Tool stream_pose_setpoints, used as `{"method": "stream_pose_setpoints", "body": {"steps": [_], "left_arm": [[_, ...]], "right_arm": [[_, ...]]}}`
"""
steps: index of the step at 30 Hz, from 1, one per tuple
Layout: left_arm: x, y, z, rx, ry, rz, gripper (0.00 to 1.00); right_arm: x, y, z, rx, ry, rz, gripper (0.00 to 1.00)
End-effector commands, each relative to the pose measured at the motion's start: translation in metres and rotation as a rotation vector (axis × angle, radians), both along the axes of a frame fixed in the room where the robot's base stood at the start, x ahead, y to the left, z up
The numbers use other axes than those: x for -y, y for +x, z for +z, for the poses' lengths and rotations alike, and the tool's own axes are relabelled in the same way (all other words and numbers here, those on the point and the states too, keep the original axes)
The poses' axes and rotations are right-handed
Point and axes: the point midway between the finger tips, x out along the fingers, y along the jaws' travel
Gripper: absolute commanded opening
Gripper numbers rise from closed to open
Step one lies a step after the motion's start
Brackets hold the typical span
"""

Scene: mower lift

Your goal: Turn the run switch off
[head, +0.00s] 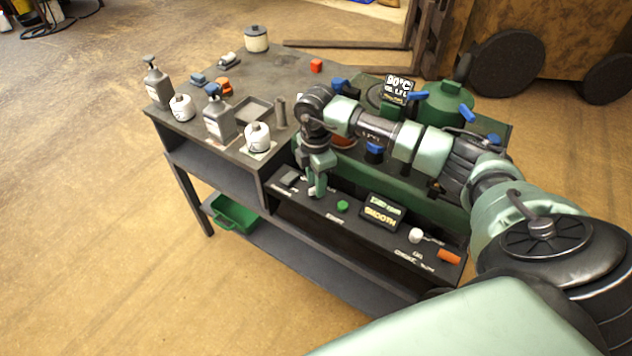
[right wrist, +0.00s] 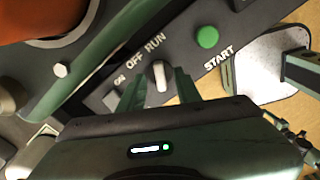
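The run switch (right wrist: 159,76) is a small white lever knob on the dark control panel, below the printed words OFF and RUN in the right wrist view. It points roughly toward the words, nearer RUN. My right gripper (right wrist: 160,82) has its two green fingers on either side of the knob, with narrow gaps showing, so it appears open around it. In the head view my right gripper (head: 317,188) points down at the panel's left part and mostly hides the switch. My left gripper is not in view.
A green START button (head: 343,206) sits just right of the switch, then a display reading SMOOTH (head: 382,212). A white knob (head: 416,236) and an orange part (head: 449,257) are farther right. Bottles and jars crowd the bench (head: 285,68).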

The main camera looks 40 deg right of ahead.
Motion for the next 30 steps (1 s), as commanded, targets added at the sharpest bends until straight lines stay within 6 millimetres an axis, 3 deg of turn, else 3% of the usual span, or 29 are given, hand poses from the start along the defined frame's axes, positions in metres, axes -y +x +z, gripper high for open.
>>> {"method": "stream_pose_setpoints", "body": {"steps": [11, 15, 30], "left_arm": [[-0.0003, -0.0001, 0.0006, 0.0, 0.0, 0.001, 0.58], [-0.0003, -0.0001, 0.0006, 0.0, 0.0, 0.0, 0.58], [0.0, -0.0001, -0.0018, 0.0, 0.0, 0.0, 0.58]], "right_arm": [[-0.0006, -0.0001, -0.0086, 0.0, 0.001, 0.002, 0.34], [-0.0006, -0.0001, -0.0084, 0.0, 0.002, 0.002, 0.0], [-0.0002, 0.0001, -0.0083, 0.001, 0.001, 0.084, 0.0]]}}
